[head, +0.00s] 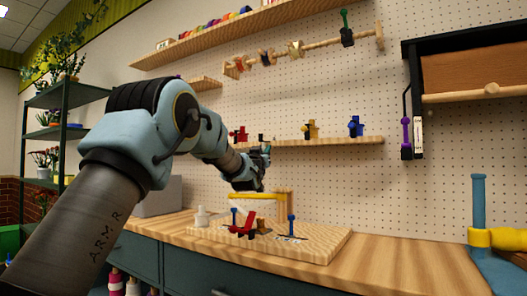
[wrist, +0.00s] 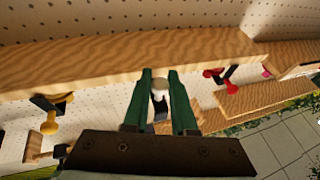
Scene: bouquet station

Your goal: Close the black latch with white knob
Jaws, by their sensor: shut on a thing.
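My gripper (wrist: 160,84) is shut on the white knob (wrist: 159,88) in the wrist view, with the knob between its two green fingers. A dark part, seemingly the black latch (wrist: 160,108), shows between the fingers by the knob; most of it is hidden by the fingers and the palm, so I cannot tell its angle. In the head view, my gripper (head: 264,150) is at the lower wall shelf (head: 335,141), between a red latch and a yellow latch. The white knob cannot be made out clearly there.
On the same shelf stand a red latch (head: 240,134) to the left, and a yellow latch (head: 311,129) and a blue latch (head: 355,127) to the right. Below is a wooden workbench (head: 390,257) with a board (head: 325,243) of small fixtures.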

